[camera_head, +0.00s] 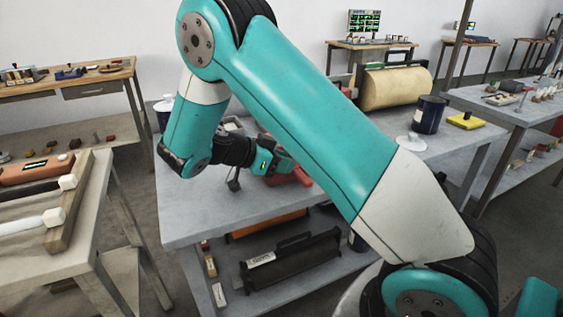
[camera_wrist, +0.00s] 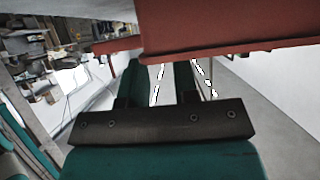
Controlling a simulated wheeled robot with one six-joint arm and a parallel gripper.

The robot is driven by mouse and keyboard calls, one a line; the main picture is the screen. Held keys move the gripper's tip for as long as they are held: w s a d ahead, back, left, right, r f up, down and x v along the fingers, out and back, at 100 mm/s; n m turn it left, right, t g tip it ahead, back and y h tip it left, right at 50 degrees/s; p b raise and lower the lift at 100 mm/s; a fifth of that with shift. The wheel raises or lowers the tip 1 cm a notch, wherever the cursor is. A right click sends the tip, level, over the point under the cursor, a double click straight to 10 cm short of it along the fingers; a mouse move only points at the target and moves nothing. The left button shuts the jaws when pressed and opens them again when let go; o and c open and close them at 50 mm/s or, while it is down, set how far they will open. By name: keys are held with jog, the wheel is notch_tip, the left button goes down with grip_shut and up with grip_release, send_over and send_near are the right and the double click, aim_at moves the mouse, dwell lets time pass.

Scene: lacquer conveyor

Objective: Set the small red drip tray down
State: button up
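The small red drip tray (camera_head: 293,178) is partly hidden behind my arm in the head view, over or on the grey table. It fills the top of the wrist view (camera_wrist: 225,32) as a red wall with a long lower lip. My gripper (camera_wrist: 157,75) reaches toward the tray with its two teal fingers a little apart. The tray's lip covers the fingertips, so their contact with the tray is hidden. I cannot tell whether the tray touches the table.
The grey table (camera_head: 190,215) has a lower shelf with a black tray-like item (camera_head: 290,262). A dark blue can (camera_head: 429,114), a yellow block (camera_head: 466,121) and a tan roll (camera_head: 396,88) stand behind to the right. A wooden-edged bench (camera_head: 70,205) is close on the left.

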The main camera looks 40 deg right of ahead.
jog(key=shift+r+p, duration=0.3)
jog(key=shift+r, duration=0.05)
jog(key=w+a+r+n+t+y+p, duration=0.25)
jog(key=a+r+n+y+p, duration=0.25)
jog(key=a+r+n+p, duration=0.55)
jog(key=s+a+r+n+y+b, duration=0.1)
jog(key=s+a+r+n+y, duration=0.1)
jog(key=s+a+n, duration=0.3)
jog(key=s+a+r+n+y, duration=0.3)
jog(key=s+a+n+y, duration=0.2)
jog(key=s, duration=0.6)
jog(key=s+a+r+n+y+b, duration=0.1)
jog(key=s+a+n+y, duration=0.3)
jog(key=s+n, duration=0.4)
jog(key=shift+a+r+t+b, duration=0.3)
jog(key=shift+a+r+t, duration=0.2)
jog(key=shift+r, duration=0.35)
jog(key=shift+w, duration=0.1)
